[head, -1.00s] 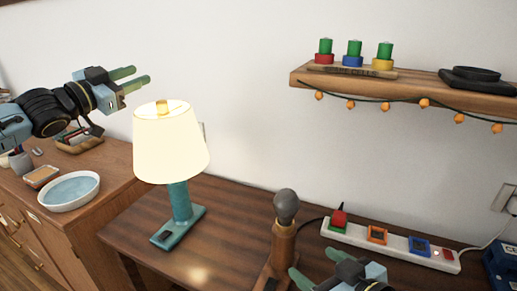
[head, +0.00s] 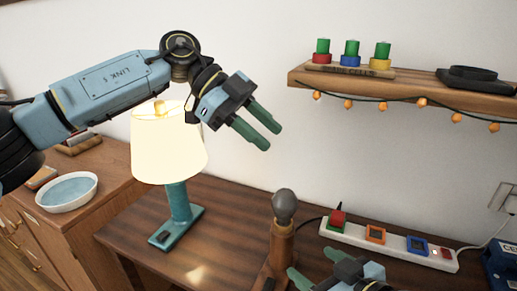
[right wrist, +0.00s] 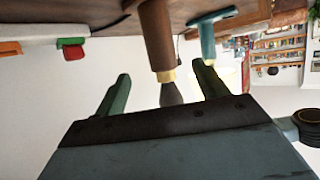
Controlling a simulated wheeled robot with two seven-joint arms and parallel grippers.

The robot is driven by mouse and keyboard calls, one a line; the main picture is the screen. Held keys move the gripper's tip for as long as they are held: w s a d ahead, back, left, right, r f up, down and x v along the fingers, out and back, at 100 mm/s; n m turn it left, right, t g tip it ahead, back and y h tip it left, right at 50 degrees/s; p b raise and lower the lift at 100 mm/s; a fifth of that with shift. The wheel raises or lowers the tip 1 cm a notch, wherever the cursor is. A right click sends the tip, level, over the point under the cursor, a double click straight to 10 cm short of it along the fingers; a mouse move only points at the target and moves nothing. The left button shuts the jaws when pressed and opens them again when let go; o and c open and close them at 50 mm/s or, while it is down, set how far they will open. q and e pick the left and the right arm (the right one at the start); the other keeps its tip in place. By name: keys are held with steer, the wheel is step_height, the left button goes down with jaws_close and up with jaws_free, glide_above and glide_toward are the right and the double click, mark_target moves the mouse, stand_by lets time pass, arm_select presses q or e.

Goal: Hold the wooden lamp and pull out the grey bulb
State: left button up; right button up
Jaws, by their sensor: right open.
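The wooden lamp (head: 281,243) stands upright on the dark table, its grey bulb (head: 284,205) seated in its top. My left gripper (head: 272,136) is open and empty in the air, above and slightly left of the bulb. My right gripper (head: 310,267) is low beside the lamp's right side, at the bottom edge of the head view. In the right wrist view, which is upside down, the wooden post (right wrist: 157,38) and grey bulb (right wrist: 171,93) appear between the open fingers (right wrist: 163,72). I cannot tell whether the fingers touch the post.
A lit teal table lamp (head: 178,205) with a cream shade stands left of the wooden lamp, behind my left arm. A white power strip (head: 395,240) with coloured plugs lies to the right. A wall shelf (head: 400,83) with hanging orange lights is at upper right.

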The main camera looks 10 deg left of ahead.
mark_target(279, 240)
steer(key=x, duration=1.3)
steer(key=shift+w+a, duration=0.15)
arm_select(q)
steer(key=f+y, duration=0.1)
steer(key=f+n+y, duration=0.1)
steer(key=f+y, duration=0.2)
steer(key=shift+w+a+f+n+y, duration=0.2)
steer(key=shift+w+a+n+y, duration=0.1)
steer(key=shift+n, duration=0.1)
